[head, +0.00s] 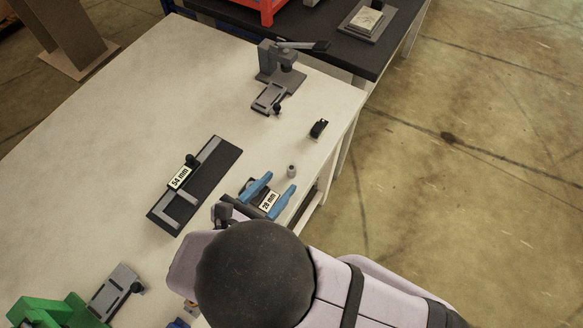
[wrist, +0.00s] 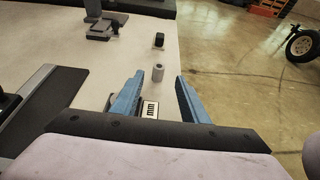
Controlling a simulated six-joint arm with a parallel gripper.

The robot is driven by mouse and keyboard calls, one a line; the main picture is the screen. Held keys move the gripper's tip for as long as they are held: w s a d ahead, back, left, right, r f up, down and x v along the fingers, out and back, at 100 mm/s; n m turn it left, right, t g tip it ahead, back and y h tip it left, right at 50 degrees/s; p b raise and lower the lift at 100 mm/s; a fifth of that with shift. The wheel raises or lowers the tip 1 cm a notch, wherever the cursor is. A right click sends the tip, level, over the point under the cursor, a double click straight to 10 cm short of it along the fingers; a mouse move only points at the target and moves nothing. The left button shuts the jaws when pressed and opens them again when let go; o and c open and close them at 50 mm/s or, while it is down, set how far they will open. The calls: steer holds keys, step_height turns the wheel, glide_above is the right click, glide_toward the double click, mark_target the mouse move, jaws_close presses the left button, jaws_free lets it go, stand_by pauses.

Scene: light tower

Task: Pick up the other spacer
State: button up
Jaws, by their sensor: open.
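A small grey spacer (head: 291,170), a short hollow cylinder, stands upright on the pale table near its right edge. In the wrist view the spacer (wrist: 158,73) appears between the tips of my gripper's blue fingers, just beyond them. My gripper (head: 280,180) is open and empty, its fingers pointing towards the spacer. A white "28 mm" label (head: 269,201) shows between the fingers; what carries it is mostly hidden. No second spacer can be made out.
A black board with a rail and a "54 mm" label (head: 178,178) lies to the left. A small black block (head: 319,128) sits beyond the spacer. A grey lever press (head: 278,70) stands at the far end, with a small grey fixture (head: 268,97) before it. The table's right edge is close.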

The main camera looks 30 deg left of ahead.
mark_target(289, 172)
steer(key=shift+p+x, duration=0.85)
steer(key=shift+x, duration=2.25)
steer(key=shift+a, duration=0.15)
jaws_close()
